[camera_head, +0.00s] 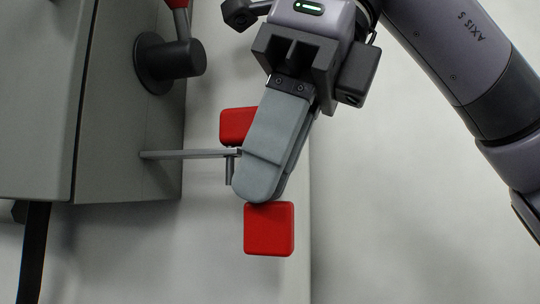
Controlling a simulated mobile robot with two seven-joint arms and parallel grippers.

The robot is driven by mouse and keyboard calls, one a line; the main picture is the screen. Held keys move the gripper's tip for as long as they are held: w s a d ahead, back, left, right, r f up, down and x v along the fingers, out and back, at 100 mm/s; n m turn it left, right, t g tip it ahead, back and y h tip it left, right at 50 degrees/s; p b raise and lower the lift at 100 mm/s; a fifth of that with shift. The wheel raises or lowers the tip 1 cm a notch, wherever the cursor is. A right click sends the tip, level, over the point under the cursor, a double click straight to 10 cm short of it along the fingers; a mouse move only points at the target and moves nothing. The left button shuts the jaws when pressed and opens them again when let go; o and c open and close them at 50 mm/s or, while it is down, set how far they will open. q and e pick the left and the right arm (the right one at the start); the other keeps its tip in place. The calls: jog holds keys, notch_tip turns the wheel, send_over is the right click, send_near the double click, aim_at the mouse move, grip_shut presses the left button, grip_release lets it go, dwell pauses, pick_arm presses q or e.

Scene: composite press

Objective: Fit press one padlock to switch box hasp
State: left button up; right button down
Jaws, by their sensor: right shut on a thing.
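The grey switch box (120,130) stands at the left. A thin grey hasp plate (190,154) sticks out from its side to the right. My right gripper (256,195) reaches down from the top, its fingers shut and hiding what is between them. A red padlock body (236,124) shows partly behind the fingers, just above the hasp's end. A short grey pin (229,172) points down at the hasp's end. A second red padlock body (269,235) shows just below the fingertips. I cannot tell which red body the fingers hold. My left gripper is out of view.
A dark cable or strap (34,250) hangs below the box. The pale area to the right is clear apart from my right arm.

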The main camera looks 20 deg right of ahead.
jog(key=c, duration=0.9)
grip_release()
jog(key=shift+f, duration=0.1)
jog(key=shift+c, duration=0.2)
jog(key=p+v, duration=0.3)
jog(key=v, duration=0.4)
jog(key=shift+d, duration=0.1)
